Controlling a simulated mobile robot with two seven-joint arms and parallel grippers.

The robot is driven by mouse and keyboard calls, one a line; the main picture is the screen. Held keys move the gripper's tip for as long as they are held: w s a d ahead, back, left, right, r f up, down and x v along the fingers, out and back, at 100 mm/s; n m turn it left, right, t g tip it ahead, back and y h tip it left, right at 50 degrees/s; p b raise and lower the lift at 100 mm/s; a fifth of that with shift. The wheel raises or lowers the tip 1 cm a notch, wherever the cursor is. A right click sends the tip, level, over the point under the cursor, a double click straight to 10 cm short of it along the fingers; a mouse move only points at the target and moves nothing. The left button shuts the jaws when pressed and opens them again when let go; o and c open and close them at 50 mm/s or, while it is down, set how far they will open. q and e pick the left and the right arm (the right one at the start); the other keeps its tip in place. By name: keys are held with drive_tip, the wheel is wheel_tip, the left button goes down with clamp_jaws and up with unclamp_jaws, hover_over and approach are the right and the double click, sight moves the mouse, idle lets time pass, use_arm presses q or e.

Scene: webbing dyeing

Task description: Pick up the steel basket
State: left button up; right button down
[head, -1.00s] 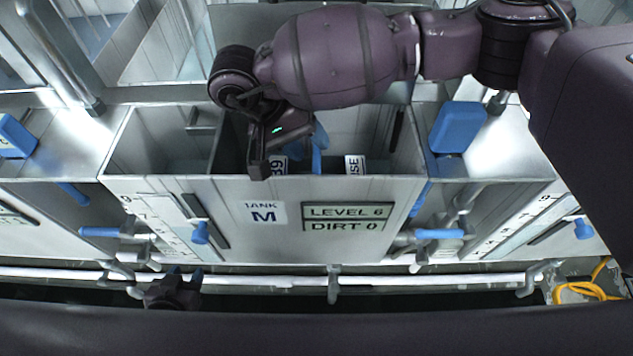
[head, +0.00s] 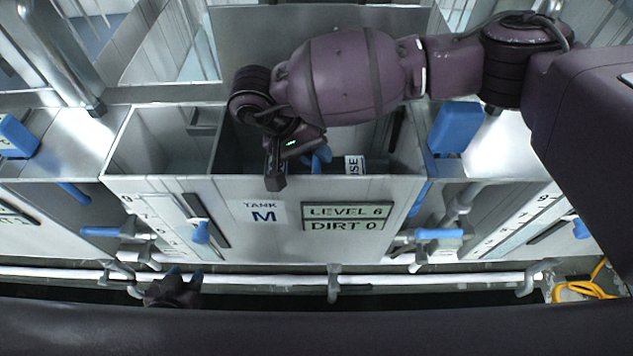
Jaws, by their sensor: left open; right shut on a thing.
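My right gripper (head: 318,160) reaches into the right, larger compartment of the open metal tank M (head: 350,220). Its blue fingertips show just inside the front wall, below my dark wrist. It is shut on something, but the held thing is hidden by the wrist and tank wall. I cannot make out the steel basket clearly. A white tag (head: 355,165) with black letters, partly readable as "USE", shows inside the tank right of the gripper. My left gripper (head: 184,277) is at the lower left, below the tank front, open with blue fingertips and apart from the tank.
The tank front reads LEVEL 6 (head: 346,211) and DIRT 0. Blue valve handles (head: 101,231) (head: 438,235) stick out at both sides, above a white pipe (head: 400,281). A blue box (head: 456,127) stands right of the tank. A yellow hose (head: 585,288) lies lower right.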

use_arm(q)
drive_tip(key=shift+w+r, duration=0.1)
drive_tip(key=shift+w, duration=0.1)
use_arm(e)
drive_tip(key=shift+r, duration=0.1)
drive_tip(key=shift+r, duration=0.2)
use_arm(q)
wheel_tip(320, 180, up, 9)
drive_tip(key=w+p, duration=0.1)
drive_tip(key=p, duration=0.6)
drive_tip(key=shift+t, duration=0.3)
use_arm(e)
wheel_tip(320, 180, up, 20)
drive_tip(key=shift+f, duration=0.25)
use_arm(q)
drive_tip(key=shift+w, duration=0.15)
